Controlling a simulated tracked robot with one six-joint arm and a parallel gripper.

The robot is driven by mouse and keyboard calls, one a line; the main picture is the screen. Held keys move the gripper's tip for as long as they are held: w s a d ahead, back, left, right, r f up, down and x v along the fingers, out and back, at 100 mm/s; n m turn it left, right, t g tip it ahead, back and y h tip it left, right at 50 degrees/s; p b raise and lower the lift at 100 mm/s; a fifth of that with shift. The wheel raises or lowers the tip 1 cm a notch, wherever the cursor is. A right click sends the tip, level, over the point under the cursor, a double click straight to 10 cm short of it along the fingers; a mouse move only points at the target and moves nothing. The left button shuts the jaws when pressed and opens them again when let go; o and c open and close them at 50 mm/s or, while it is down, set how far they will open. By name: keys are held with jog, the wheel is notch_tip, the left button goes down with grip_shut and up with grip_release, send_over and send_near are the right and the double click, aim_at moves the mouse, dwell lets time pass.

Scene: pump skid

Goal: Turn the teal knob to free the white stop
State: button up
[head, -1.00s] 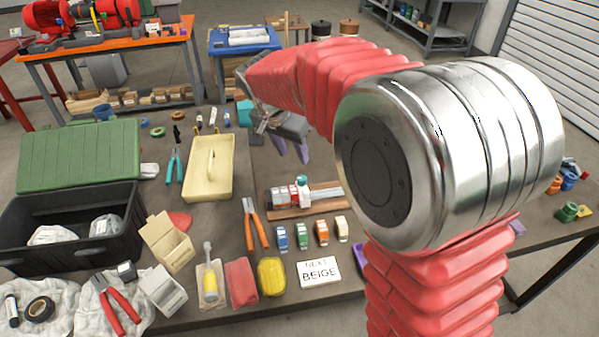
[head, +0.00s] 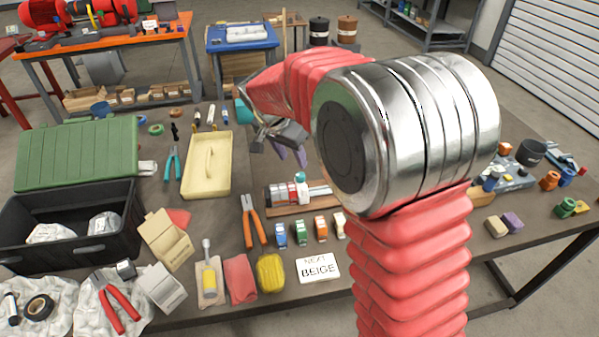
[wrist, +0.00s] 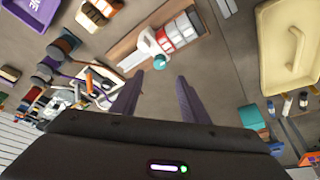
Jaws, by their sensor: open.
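The teal knob (head: 299,177) sits on a white part of a red, white and silver cylinder mechanism (head: 284,194) on a wooden board (head: 318,203). In the wrist view the knob (wrist: 160,62) shows just beyond my fingertips, with the white part (wrist: 147,42), seemingly the stop, beside it on a metal rail (wrist: 133,58). My gripper (head: 290,155) hangs above and behind the board, its purple fingers pointing down. In the wrist view my gripper (wrist: 155,82) is open and empty, with the knob roughly in line with the gap, apart from both fingers.
Orange-handled pliers (head: 253,222) lie left of the board. Several small colored blocks and a card reading "NEXT BEIGE" (head: 318,268) are in front. A cream tray (head: 207,165) stands further left. My arm hides part of the table.

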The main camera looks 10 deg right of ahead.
aim_at(300, 175)
jog(key=x, duration=0.9)
jog(key=shift+w+d+f, duration=0.1)
jog(key=shift+d+f, duration=0.05)
jog(key=shift+f, duration=0.15)
jog(key=shift+c, duration=0.6)
grip_shut()
